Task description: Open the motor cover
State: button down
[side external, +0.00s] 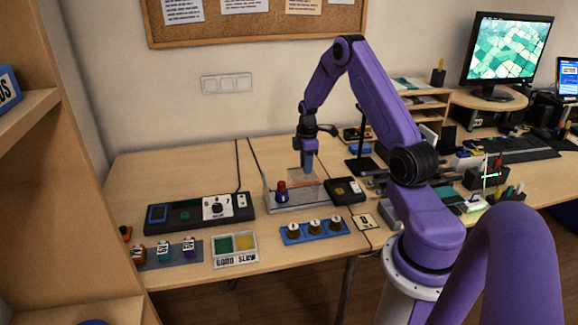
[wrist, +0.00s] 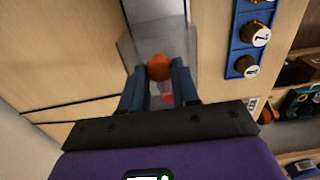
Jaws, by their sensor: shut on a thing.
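The motor cover is a clear, see-through box (side external: 308,191) on a pale base near the middle of the table in the side view. It also shows in the wrist view as a clear panel (wrist: 128,50) around a pale grey surface. My gripper (side external: 307,171) points down over the cover. In the wrist view my gripper (wrist: 158,80) has its two blue fingers on either side of an orange-brown round knob (wrist: 158,66), shut on it. A red and blue part (side external: 281,191) stands at the left of the base. The fingertips hide part of the knob.
A blue strip with several dark knobs (side external: 314,228) lies in front of the cover. A black panel (side external: 200,211) is to the left, a small black box (side external: 344,190) close on the right. A two-part tray (side external: 235,249) stands at the front edge.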

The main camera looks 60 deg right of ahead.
jog(key=s+d, duration=0.2)
jog(key=shift+s+d, duration=0.35)
jog(key=c, duration=0.8)
grip_release()
notch_tip(320, 180, up, 18)
jog(key=shift+f, duration=0.25)
